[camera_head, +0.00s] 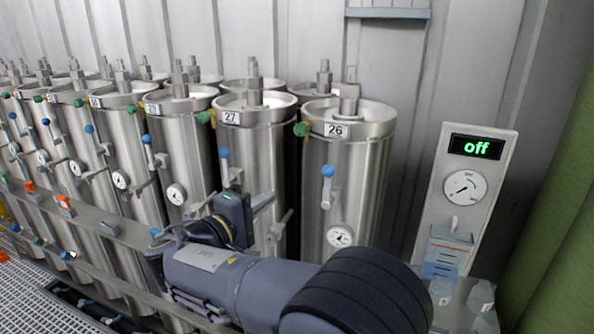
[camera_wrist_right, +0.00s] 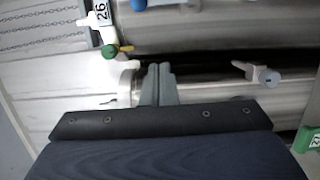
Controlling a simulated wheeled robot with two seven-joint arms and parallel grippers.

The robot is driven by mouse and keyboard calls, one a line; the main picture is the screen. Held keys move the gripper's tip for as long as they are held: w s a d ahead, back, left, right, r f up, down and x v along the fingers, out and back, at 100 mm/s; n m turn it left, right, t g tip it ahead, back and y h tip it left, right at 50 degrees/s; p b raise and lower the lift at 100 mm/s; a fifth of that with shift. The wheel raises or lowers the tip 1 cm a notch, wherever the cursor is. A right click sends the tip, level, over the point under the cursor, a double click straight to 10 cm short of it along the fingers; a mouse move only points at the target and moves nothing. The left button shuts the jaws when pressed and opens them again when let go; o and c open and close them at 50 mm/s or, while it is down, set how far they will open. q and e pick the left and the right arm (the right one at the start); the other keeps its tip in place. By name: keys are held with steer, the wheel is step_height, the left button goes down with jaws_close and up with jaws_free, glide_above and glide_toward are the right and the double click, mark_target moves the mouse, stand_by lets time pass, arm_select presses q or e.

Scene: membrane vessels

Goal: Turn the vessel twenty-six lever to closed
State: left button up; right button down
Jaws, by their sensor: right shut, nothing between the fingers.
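Vessel twenty-six (camera_head: 372,165) is the upright steel cylinder at the right end of the front row, with a "26" label (camera_head: 336,130). Its lever (camera_head: 328,172) has a blue handle pointing up, nearly vertical, on the vessel's front. My right gripper (camera_head: 266,201) is in front of vessel 27, left of the lever and apart from it. In the right wrist view its fingers (camera_wrist_right: 158,84) are together and empty. The "26" label (camera_wrist_right: 100,11) and a green knob (camera_wrist_right: 109,51) show at upper left there; a blue handle (camera_wrist_right: 138,5) is cut by the top edge. My left gripper is not in view.
Vessel 27 (camera_head: 231,140) and several more vessels with blue levers and gauges stand to the left. A panel (camera_head: 480,143) reading "off" with a dial (camera_head: 465,188) is at right, above a container of blue liquid (camera_head: 440,265). My right arm covers the lower middle.

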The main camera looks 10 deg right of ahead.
mark_target(327, 188)
steer(key=w+d+p, duration=0.2)
steer(key=w+d, duration=0.2)
steer(key=d, duration=0.6)
steer(key=shift+d+p, duration=0.4)
steer(key=shift+w+f, duration=0.1)
steer(key=s+d+f+m+y+b, duration=0.1)
steer(key=m+b, duration=0.6)
steer(key=b, duration=0.8)
steer(key=s+d+f+m+y+b, duration=0.2)
steer(key=d+m+b, duration=0.4)
steer(key=b, duration=0.9)
steer(key=shift+s+m+t+y, duration=0.3)
steer(key=shift+s+m+y, duration=0.65)
steer(key=shift+m, duration=0.25)
steer(key=shift+r, duration=0.1)
